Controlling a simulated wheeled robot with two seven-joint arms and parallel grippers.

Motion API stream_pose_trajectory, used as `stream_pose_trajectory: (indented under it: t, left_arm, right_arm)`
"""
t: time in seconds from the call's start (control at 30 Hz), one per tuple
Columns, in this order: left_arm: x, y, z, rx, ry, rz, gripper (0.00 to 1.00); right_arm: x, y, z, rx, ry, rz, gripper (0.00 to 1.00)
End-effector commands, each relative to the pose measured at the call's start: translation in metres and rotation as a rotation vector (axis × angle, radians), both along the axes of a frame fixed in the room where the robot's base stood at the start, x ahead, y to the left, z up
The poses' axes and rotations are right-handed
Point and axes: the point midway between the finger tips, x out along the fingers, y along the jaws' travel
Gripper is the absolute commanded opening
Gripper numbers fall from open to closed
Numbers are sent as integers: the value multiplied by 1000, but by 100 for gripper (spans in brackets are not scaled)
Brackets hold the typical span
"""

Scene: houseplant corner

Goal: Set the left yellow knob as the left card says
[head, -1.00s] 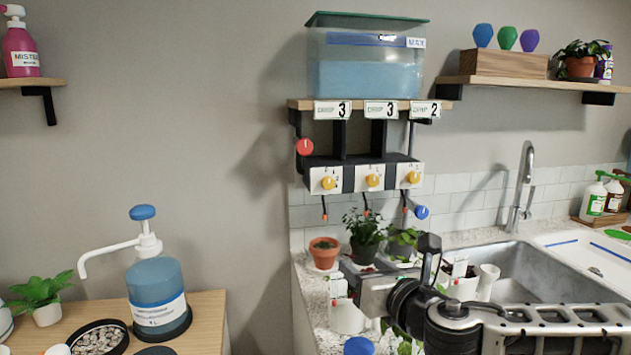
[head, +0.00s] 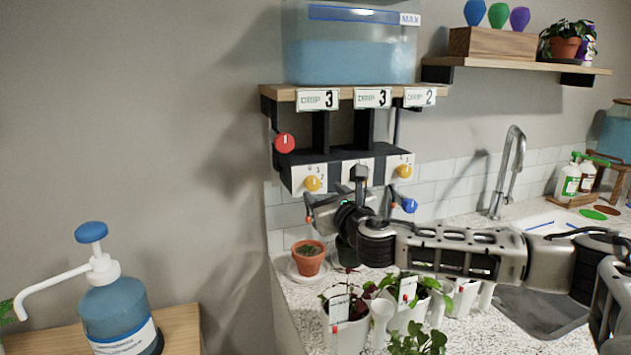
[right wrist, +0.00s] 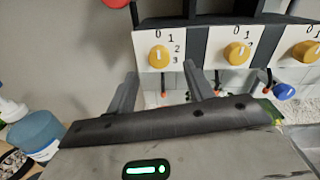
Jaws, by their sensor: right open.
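The left yellow knob (head: 313,184) is on a white dial plate at the left end of the black valve bar. It also shows in the right wrist view (right wrist: 159,56), with 0, 1, 2 and 3 printed around it; I cannot read its pointer surely. The left card (head: 318,100) on the shelf edge above reads DRIP 3. My right gripper (right wrist: 163,84) is open and empty, its fingers in front of and below the left knob, apart from it. In the head view the gripper (head: 312,209) is partly hidden by my wrist. My left gripper is out of view.
Middle and right yellow knobs (right wrist: 237,53) (head: 403,171) sit to the right under cards 3 and 2. A red knob (head: 284,143) is upper left, a blue one (head: 409,205) lower right. Potted plants (head: 308,257) stand below. A water tank (head: 350,55) stands above.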

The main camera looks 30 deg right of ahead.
Motion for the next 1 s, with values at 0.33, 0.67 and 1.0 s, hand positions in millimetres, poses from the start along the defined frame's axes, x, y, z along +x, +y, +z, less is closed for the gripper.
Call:
stream_pose_trajectory:
  t: [0.33,0.67,1.0]
  left_arm:
    - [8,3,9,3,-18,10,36]
    - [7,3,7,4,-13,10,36]
    - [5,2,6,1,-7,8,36]
  right_arm:
    - [49,-10,1,0,-1,0,52]
    - [55,-11,0,-1,0,0,52]
    - [54,-11,0,0,0,0,8]
